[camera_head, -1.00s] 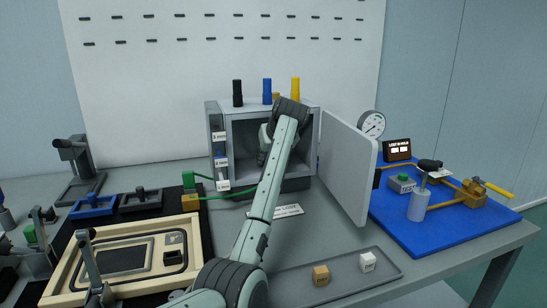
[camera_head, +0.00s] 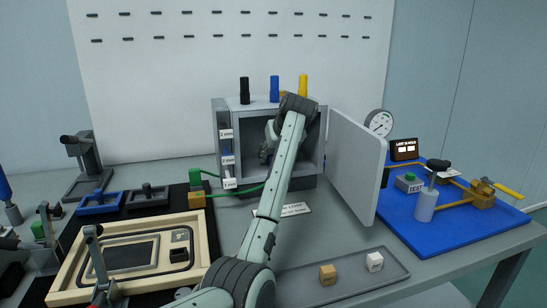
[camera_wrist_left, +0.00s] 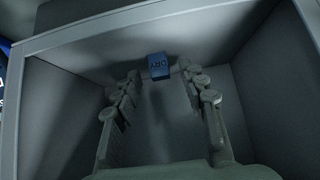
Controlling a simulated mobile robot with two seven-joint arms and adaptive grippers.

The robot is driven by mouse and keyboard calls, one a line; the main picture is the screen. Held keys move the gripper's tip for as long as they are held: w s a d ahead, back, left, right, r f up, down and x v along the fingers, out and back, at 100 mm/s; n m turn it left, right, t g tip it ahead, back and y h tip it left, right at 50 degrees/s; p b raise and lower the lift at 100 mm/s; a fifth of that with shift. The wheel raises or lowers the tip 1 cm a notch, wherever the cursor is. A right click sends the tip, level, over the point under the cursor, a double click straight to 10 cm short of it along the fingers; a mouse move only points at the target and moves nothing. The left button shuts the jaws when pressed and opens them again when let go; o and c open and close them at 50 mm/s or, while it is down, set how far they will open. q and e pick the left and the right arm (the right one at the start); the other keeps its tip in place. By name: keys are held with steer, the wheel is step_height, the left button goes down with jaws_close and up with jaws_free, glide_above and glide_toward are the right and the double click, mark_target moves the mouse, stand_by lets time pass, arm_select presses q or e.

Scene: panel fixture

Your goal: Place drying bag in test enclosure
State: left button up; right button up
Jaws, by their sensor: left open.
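The test enclosure (camera_head: 222,118) is a grey box with its door (camera_head: 352,165) swung open to the right. My left arm reaches into it from the front. My left gripper (camera_head: 267,147) is inside the box, partly hidden by my own arm. In the left wrist view the gripper (camera_wrist_left: 160,82) is open, a finger on each side. A small blue block-like drying bag (camera_wrist_left: 159,66) marked "DRY" is at the back of the box, between the fingertips, with a gap on both sides. In the head view I cannot make it out. My right gripper is not in view.
A grey tray (camera_head: 300,291) at the front holds a tan cube (camera_head: 327,275) and a white cube (camera_head: 375,262). A wooden frame fixture (camera_head: 60,288) lies at left. A blue board (camera_head: 440,236) with a gauge and valves is at right.

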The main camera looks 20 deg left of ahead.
arm_select(q)
steer(key=v, duration=1.1)
steer(key=shift+b, duration=0.4)
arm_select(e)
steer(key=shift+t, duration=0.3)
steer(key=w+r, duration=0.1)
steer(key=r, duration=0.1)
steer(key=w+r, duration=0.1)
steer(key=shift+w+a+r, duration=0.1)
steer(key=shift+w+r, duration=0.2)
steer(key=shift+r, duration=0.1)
arm_select(q)
steer(key=shift+s+d, duration=0.1)
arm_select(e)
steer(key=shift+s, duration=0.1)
